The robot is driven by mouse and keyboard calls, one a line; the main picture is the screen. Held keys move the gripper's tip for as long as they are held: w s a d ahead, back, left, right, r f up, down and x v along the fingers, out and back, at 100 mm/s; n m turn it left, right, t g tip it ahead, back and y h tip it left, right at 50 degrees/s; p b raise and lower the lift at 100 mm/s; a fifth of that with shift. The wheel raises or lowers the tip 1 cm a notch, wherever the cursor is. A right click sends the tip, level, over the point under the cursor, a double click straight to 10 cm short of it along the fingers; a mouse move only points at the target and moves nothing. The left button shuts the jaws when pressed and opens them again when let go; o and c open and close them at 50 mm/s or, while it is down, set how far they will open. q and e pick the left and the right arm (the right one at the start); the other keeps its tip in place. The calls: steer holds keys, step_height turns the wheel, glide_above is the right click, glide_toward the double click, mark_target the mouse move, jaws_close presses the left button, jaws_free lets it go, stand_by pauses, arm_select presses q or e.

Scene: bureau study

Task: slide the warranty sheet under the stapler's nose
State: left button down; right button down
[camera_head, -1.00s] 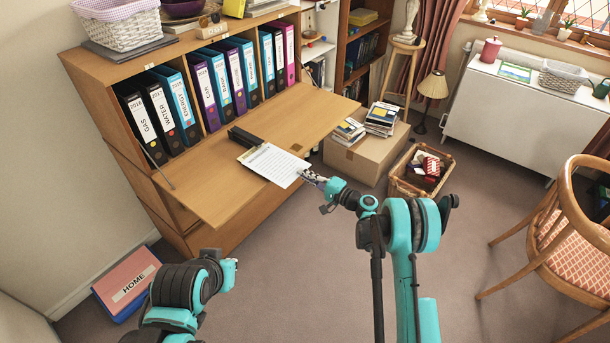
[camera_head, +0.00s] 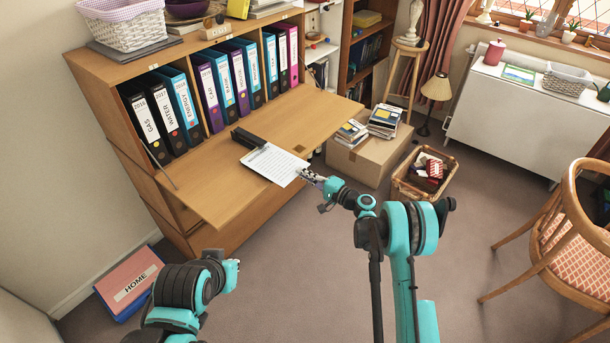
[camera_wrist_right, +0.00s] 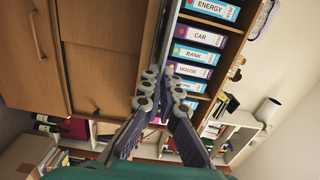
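The white printed warranty sheet (camera_head: 272,165) lies on the lowered wooden desk flap, and its near right part reaches past the flap's front edge. The black stapler (camera_head: 249,138) lies on the flap along the sheet's far left edge. The two look very close; I cannot tell whether the sheet's edge is under its nose. My right gripper (camera_head: 306,173) is at the sheet's near right edge and appears shut on it. In the right wrist view its fingertips (camera_wrist_right: 150,77) are close together, with a thin pale edge running beyond them. My left gripper (camera_head: 234,274) is low, away from the desk; its fingers are unclear.
The desk flap (camera_head: 215,190) is clear left of the sheet. Labelled binders (camera_head: 145,125) stand behind it. A cardboard box (camera_head: 370,160) with books and a wicker basket (camera_head: 402,187) stand to the right. A pink HOME folder (camera_head: 128,280) lies on the floor.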

steer(key=shift+x, duration=0.95)
steer(key=shift+f, duration=0.15)
stand_by(0.6)
steer(key=c, duration=1.8)
jaws_free()
steer(key=shift+o, duration=0.2)
steer(key=o, duration=0.5)
steer(key=v, duration=0.8)
